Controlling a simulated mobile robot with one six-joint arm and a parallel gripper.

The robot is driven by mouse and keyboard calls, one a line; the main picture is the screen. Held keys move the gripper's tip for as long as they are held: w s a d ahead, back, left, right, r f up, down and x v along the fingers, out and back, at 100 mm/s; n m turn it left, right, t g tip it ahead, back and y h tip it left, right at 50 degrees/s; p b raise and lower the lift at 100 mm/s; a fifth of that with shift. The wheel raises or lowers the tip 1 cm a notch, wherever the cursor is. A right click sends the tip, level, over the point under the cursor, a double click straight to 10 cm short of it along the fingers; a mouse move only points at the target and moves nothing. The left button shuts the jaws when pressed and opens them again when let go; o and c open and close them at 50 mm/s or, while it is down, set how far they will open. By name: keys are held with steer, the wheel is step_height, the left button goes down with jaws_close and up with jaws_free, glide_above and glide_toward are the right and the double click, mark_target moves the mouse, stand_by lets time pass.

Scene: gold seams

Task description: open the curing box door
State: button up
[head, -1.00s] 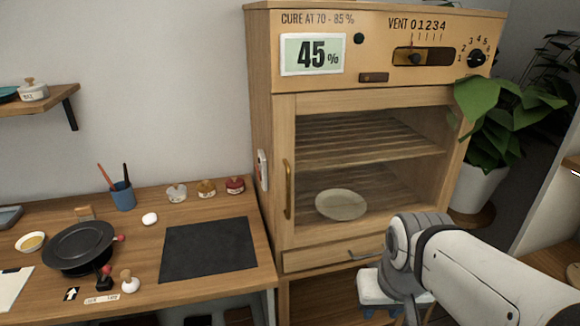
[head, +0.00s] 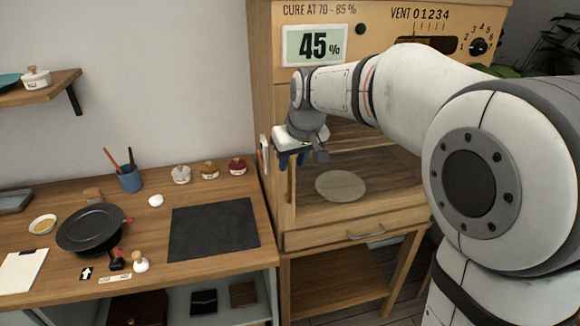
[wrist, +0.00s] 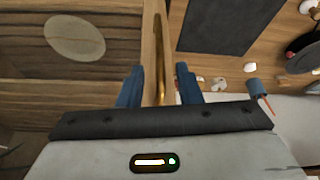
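The wooden curing box (head: 262,90) stands right of the workbench, and its glazed door (head: 370,215) looks closed. The vertical brass door handle is on the door's left side. It is mostly hidden by my gripper in the head view but shows in the wrist view as a brass bar (wrist: 159,60). A pale round plate (head: 341,185) lies inside the box.
The workbench on the left holds a dark mat (head: 214,226), a black pan (head: 92,227), a blue pen cup (head: 130,179) and small jars (head: 209,170). A drawer (head: 340,233) with a metal pull lies below the door. My arm covers much of the box's right side.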

steer(key=shift+x, duration=2.35)
steer(key=shift+c, duration=0.3)
jaws_close()
